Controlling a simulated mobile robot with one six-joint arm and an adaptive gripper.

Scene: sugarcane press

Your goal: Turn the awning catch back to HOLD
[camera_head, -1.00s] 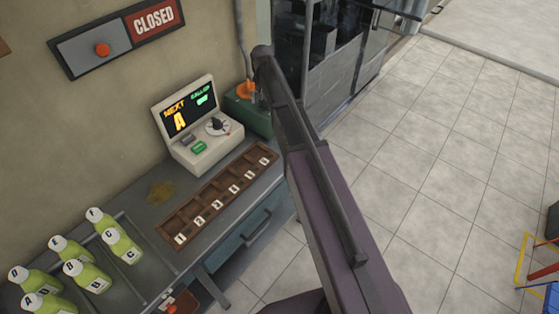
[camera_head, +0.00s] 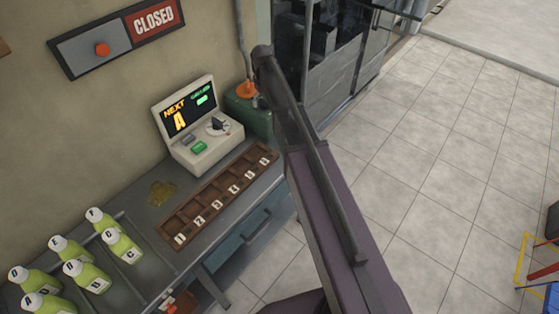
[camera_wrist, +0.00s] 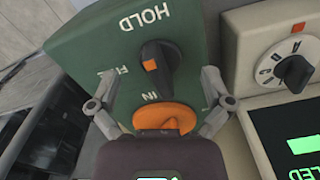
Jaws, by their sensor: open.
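The awning catch is a black lever knob (camera_wrist: 157,72) with an orange mark, on a green box (camera_wrist: 85,50) in the wrist view. IN and a partly hidden label beginning with F are printed nearer my gripper. My gripper (camera_wrist: 158,80) is open, one finger on either side of the knob; I cannot tell whether they touch it. An orange rounded part (camera_wrist: 165,117) lies between the finger bases. In the head view the green box (camera_head: 252,118) is partly behind my arm, which hides my gripper.
A register (camera_head: 203,140) with a screen and dial stands left of the box; its dial also shows in the wrist view (camera_wrist: 293,72). A numbered wooden tray (camera_head: 215,205) and several lettered green bottles (camera_head: 88,277) are on the counter. The tiled floor at right is mostly clear.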

